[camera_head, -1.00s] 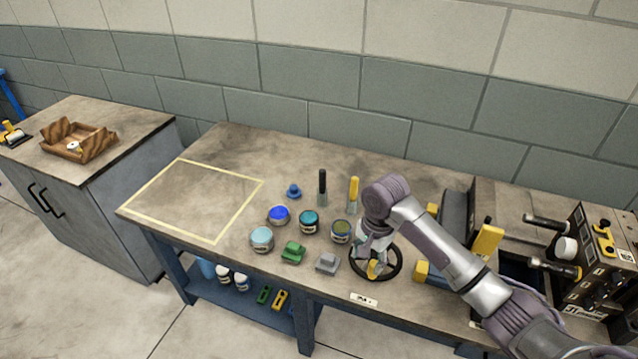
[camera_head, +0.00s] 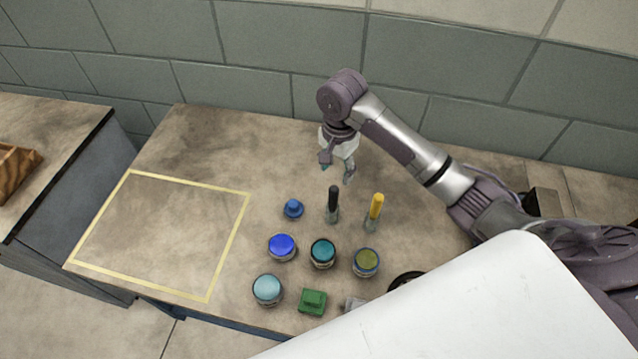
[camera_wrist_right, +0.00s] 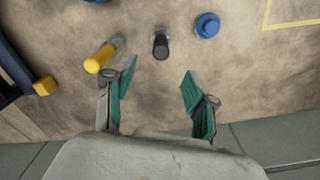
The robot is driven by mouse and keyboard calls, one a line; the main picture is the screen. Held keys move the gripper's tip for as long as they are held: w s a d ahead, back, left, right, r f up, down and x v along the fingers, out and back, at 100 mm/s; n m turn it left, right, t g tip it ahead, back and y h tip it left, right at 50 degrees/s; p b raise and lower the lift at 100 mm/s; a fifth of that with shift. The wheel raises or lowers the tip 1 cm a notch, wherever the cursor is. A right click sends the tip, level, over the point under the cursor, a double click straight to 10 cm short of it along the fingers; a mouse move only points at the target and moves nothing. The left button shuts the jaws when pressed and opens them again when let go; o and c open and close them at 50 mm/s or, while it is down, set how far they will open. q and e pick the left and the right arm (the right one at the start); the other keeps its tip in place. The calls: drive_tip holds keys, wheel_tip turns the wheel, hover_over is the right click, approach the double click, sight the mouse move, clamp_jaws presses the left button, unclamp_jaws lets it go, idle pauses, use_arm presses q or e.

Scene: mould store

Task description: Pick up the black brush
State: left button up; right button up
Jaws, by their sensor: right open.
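The black brush (camera_head: 333,199) stands upright on the table, black handle up, with a paler lower part. In the right wrist view its handle (camera_wrist_right: 160,46) shows end-on, ahead of the fingers and roughly in line with the space between them. My right gripper (camera_head: 338,176) is above the table, just behind the brush in the head view. It is open and empty, its teal-padded fingers (camera_wrist_right: 158,97) spread apart, with no contact visible. My left gripper is not in view.
A yellow-handled brush (camera_head: 376,210) stands close to the right. A blue knobbed piece (camera_head: 293,209) is to the left. Several paint pots, such as the teal one (camera_head: 322,253), and a green block (camera_head: 312,302) are in front. A taped area (camera_head: 130,172) at left is empty.

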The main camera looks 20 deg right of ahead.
sight(336, 190)
drive_tip(key=f, duration=0.2)
drive_tip(key=s+f, duration=0.1)
drive_tip(key=f, duration=0.1)
drive_tip(key=shift+s+f, duration=0.2)
drive_tip(key=shift+f, duration=0.2)
drive_tip(key=f, duration=0.2)
drive_tip(key=shift+w+f, duration=0.25)
drive_tip(key=shift+f, duration=0.05)
drive_tip(key=shift+w+a+f+p, duration=0.15)
drive_tip(key=shift+f+p, duration=0.3)
drive_tip(key=shift+f, duration=0.5)
drive_tip(key=f, duration=0.3)
drive_tip(key=shift+w+f, duration=0.2)
drive_tip(key=shift+f, duration=0.3)
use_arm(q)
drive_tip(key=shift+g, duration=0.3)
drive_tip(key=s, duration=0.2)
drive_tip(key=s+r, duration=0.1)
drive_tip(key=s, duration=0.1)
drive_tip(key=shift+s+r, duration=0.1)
use_arm(e)
clamp_jaws()
